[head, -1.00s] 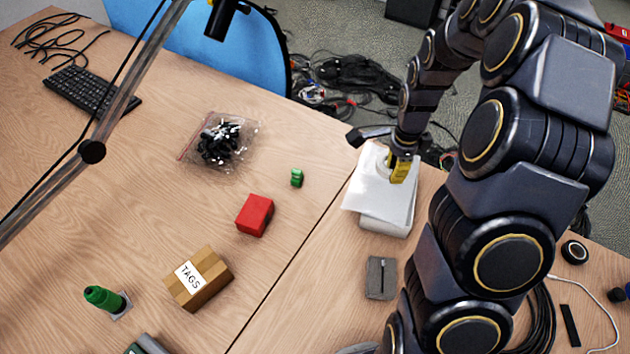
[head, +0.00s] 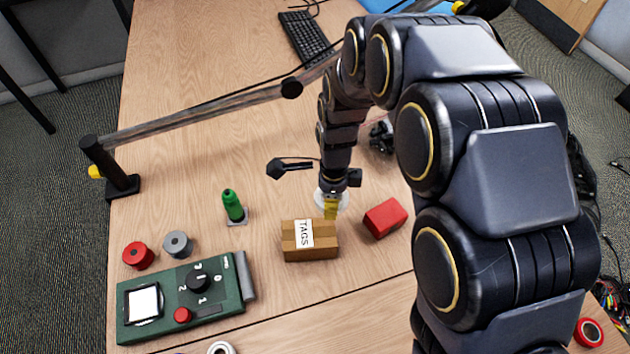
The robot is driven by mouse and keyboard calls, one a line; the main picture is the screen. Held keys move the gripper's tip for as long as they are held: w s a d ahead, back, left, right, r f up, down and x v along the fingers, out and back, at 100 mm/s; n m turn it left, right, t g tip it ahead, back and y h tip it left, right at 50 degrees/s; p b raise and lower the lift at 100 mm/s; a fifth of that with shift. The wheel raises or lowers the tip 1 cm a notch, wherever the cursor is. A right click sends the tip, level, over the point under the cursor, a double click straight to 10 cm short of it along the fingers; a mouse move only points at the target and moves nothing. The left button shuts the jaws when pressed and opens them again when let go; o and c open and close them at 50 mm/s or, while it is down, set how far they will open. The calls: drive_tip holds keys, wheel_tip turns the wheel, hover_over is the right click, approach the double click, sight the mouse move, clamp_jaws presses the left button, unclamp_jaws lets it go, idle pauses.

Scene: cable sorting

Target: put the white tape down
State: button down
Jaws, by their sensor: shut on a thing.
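My gripper (head: 331,207) hangs over the wooden table, just behind the brown TAGS box. Its yellow fingers are shut on the white tape (head: 345,200), a pale roll that shows partly on both sides of the fingers. The fingers hide the middle of the roll. I cannot tell whether the tape touches the table.
The TAGS box (head: 320,250) is close in front, a red box (head: 385,218) to the right. A green bottle (head: 233,206), red roll (head: 137,255), grey roll (head: 178,244) and green meter (head: 185,300) stand left. A white ring (head: 221,348) shows at the bottom edge. Bare table lies behind the bottle.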

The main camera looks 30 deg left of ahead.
drive_tip(key=shift+a+f, duration=0.15)
drive_tip(key=shift+a, duration=0.3)
drive_tip(key=w+a+f, duration=0.4)
drive_tip(key=w+a, duration=0.1)
drive_tip(key=w, duration=0.1)
hover_over(312, 190)
drive_tip(key=f, duration=0.2)
drive_tip(key=s+d+f, duration=0.1)
drive_tip(key=f, duration=0.1)
drive_tip(key=shift+w+a+f, duration=0.45)
drive_tip(key=shift+w+f, duration=0.05)
drive_tip(key=shift+f, duration=0.2)
drive_tip(key=shift+w+f, duration=0.1)
drive_tip(key=shift+f, duration=1.5)
drive_tip(key=shift+f, duration=0.15)
drive_tip(key=c, duration=1.2)
unclamp_jaws()
drive_tip(key=shift+o, duration=0.2)
